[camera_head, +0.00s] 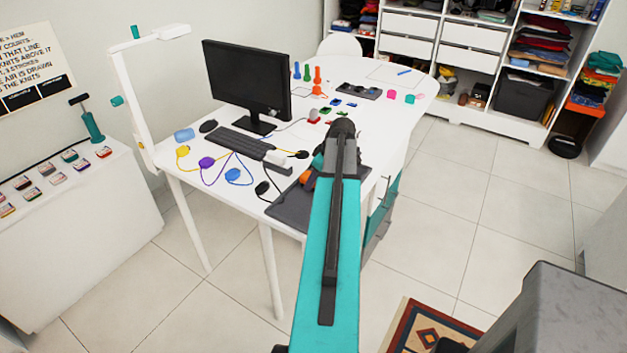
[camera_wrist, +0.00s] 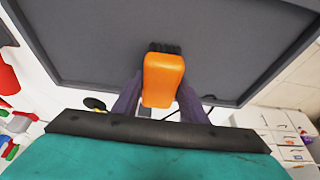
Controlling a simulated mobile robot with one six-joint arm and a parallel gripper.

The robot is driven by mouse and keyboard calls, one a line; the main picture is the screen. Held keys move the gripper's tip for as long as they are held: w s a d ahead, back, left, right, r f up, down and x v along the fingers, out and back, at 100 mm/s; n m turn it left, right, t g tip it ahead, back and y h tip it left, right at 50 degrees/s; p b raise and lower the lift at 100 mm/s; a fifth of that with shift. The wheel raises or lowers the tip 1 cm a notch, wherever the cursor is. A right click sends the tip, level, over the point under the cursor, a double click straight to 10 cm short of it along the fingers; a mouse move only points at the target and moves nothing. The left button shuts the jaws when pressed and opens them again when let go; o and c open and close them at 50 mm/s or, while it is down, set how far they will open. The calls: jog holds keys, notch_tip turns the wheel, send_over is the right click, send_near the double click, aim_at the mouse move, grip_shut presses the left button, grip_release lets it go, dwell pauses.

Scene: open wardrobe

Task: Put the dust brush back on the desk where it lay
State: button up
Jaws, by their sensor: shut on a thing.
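The dust brush (camera_wrist: 164,76) has an orange body and short black bristles. In the wrist view it sits between the two dark fingers of my gripper (camera_wrist: 160,98), which is shut on it. Its bristle end points away from my wrist, toward a dark grey rimmed tray (camera_wrist: 90,40). I cannot tell whether the bristles touch the tray. In the head view a bit of the orange brush (camera_head: 308,181) shows left of my arm, over the tray (camera_head: 287,207) at the near corner of the white desk (camera_head: 232,125). My arm hides most of the gripper there.
A monitor (camera_head: 246,82), a keyboard (camera_head: 240,145) and colourful cabled items (camera_head: 207,162) occupy the desk's left part. Red and green pieces (camera_head: 314,115) stand near the middle. White shelving (camera_head: 470,60) is behind. The tiled floor at right is mostly clear.

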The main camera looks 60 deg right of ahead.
jog(key=shift+f, duration=0.2)
jog(key=o, duration=1)
jog(key=shift+r, duration=0.25)
jog(key=shift+b+v, duration=1.85)
jog(key=shift+v, duration=4.1)
